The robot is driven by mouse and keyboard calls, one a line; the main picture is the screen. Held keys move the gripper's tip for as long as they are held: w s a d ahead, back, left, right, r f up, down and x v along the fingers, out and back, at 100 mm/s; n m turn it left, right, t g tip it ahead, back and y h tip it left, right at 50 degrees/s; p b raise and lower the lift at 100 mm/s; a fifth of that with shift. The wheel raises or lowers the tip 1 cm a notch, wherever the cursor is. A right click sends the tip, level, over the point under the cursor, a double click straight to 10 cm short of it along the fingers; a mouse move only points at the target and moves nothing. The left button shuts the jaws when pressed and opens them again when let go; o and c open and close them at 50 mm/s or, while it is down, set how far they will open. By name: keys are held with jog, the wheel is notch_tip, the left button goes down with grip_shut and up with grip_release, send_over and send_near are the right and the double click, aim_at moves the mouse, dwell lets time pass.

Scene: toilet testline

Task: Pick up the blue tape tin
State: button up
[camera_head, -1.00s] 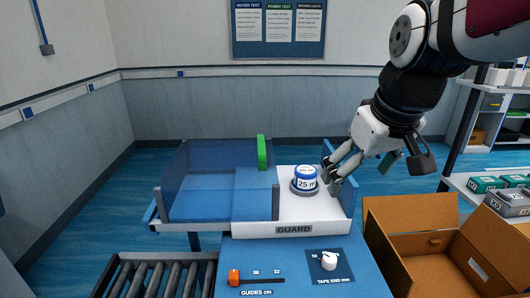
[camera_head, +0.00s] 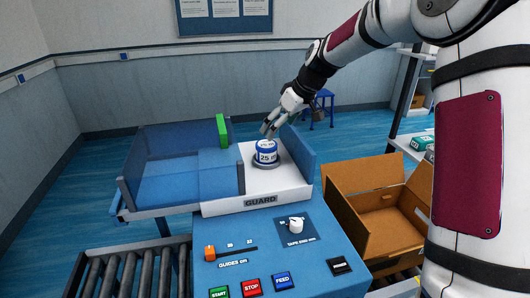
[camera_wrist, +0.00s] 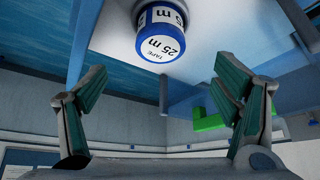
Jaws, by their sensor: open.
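The blue tape tin (camera_head: 266,152) is a short blue and white cylinder marked 25 m. It stands upright on a grey round base on the white guard platform (camera_head: 278,184). In the wrist view the tin (camera_wrist: 162,38) shows upside down at the top centre, beyond the fingertips and between their lines. My gripper (camera_head: 271,129) is behind and just above the tin in the head view. In the wrist view its two green-padded fingers (camera_wrist: 168,88) are spread wide with nothing between them. I cannot tell from the head view whether a finger touches the tin.
Blue translucent walls (camera_head: 303,150) flank the platform, and a green upright piece (camera_head: 222,131) stands to its left. In front is a blue control panel (camera_head: 335,282) with a knob (camera_head: 296,225) and buttons. An open cardboard box (camera_head: 345,232) is at the right, a roller conveyor (camera_head: 130,275) at lower left.

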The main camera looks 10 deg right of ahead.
aim_at(268, 145)
jog(key=p+x, duration=0.1)
jog(key=x, duration=1)
jog(key=shift+s+f, duration=0.1)
jog(key=shift+f, duration=0.2)
jog(key=c, duration=1.4)
jog(key=shift+c, duration=0.3)
jog(key=shift+r, duration=0.15)
